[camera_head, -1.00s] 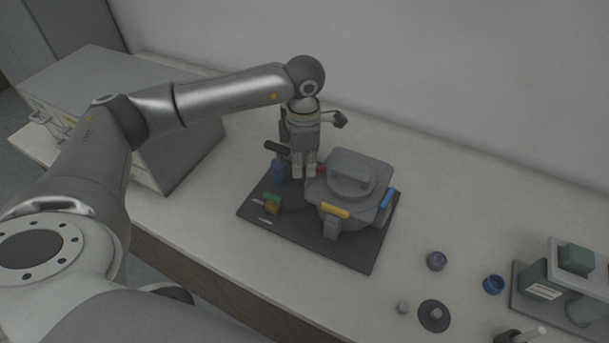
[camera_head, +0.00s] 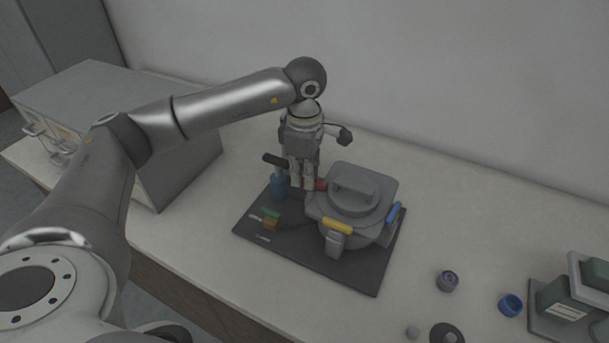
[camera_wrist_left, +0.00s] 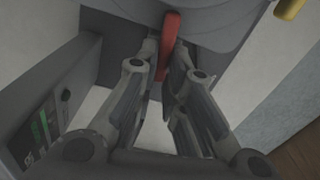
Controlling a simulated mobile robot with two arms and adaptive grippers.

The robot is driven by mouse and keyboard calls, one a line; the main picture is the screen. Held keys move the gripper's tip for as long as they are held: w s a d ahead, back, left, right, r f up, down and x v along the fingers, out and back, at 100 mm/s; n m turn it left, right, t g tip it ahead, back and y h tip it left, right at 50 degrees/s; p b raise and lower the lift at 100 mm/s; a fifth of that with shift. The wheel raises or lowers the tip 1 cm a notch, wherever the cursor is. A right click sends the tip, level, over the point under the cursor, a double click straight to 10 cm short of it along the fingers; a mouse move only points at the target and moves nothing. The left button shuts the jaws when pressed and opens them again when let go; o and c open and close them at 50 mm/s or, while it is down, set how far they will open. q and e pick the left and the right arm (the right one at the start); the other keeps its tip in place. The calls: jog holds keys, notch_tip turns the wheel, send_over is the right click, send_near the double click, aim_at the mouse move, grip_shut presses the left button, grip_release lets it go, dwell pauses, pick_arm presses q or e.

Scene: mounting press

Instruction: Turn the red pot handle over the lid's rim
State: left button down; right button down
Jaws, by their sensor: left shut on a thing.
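The grey pot with its lid (camera_head: 357,193) stands on a dark base plate (camera_head: 358,278). The red handle (camera_head: 321,184) is on the pot's left side, near the lid's rim. It also shows in the left wrist view as a red bar (camera_wrist_left: 170,42) between my fingers. My left gripper (camera_head: 302,184) comes down from above beside the pot and is shut on the red handle. The handle's far end lies against the grey lid edge in the wrist view; its exact seating is hard to tell. A yellow handle (camera_head: 338,227) and a blue handle (camera_head: 394,212) sit at the pot's rim. My right gripper is not in view.
A blue bottle-like part (camera_head: 279,187) stands close left of my gripper. Small round parts (camera_head: 447,281) and another device (camera_head: 570,300) are at the right. Grey cabinet (camera_head: 120,120) at the left. Table between is clear.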

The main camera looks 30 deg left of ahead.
pick_arm(q)
jog(key=shift+w+r, duration=0.1)
jog(key=c, duration=1.5)
grip_release()
notch_tip(320, 180, up, 12)
jog(key=shift+f, duration=0.1)
